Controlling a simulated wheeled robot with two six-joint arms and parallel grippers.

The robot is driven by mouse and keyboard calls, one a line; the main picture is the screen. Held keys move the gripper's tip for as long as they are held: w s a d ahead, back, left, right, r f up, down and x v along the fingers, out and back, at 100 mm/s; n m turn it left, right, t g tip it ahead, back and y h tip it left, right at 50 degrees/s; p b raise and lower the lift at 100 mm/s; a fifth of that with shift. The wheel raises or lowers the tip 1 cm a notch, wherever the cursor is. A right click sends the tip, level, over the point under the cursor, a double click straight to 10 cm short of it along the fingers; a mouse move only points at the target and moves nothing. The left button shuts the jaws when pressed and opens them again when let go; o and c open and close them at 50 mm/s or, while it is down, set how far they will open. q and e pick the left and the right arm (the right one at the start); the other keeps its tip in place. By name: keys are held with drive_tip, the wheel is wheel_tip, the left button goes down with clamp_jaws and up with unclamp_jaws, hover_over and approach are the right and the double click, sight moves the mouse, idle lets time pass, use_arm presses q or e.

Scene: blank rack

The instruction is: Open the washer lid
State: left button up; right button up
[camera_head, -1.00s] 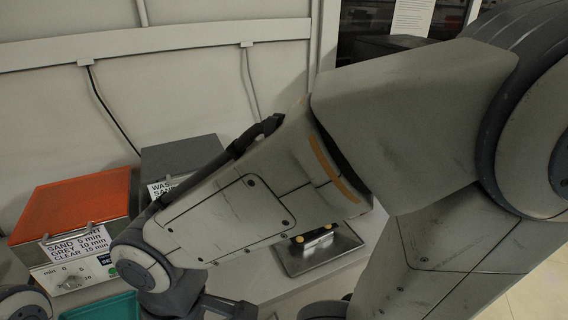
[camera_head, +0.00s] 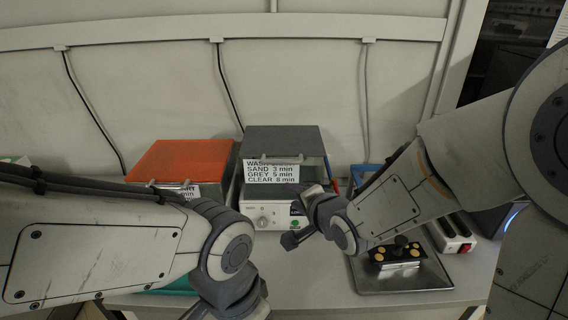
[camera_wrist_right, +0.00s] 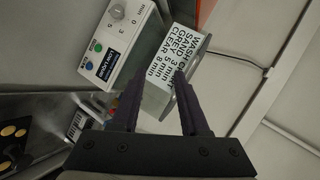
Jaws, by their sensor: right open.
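A white label (camera_head: 270,171) with wash times hangs at the lid's front. My right gripper (camera_head: 297,215) is in front of the washer's right half, below the label. In the right wrist view my right gripper (camera_wrist_right: 158,78) is open, its two fingers pointing at the label (camera_wrist_right: 178,55) with nothing visible held between them. My left gripper (camera_head: 228,300) hangs at the lower middle, left of the right one; its fingertips are not clearly seen.
An orange-lidded box (camera_head: 180,158) stands close left of the washer, partly behind my left arm. A metal tray (camera_head: 405,278) with a small dark block lies to the right. Cables run down the wall behind.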

sight(284, 163)
drive_tip(key=w+a+m+t, duration=0.1)
drive_tip(key=w, duration=0.3)
drive_tip(key=w+m+t+p, duration=0.1)
drive_tip(key=w, duration=0.3)
drive_tip(key=w+a+r+m+t+y, duration=0.1)
drive_tip(key=w+m, duration=0.1)
drive_tip(key=w, duration=0.3)
drive_tip(key=shift+a, duration=0.3)
clamp_jaws()
drive_tip(key=shift+f, duration=0.1)
idle(0.9)
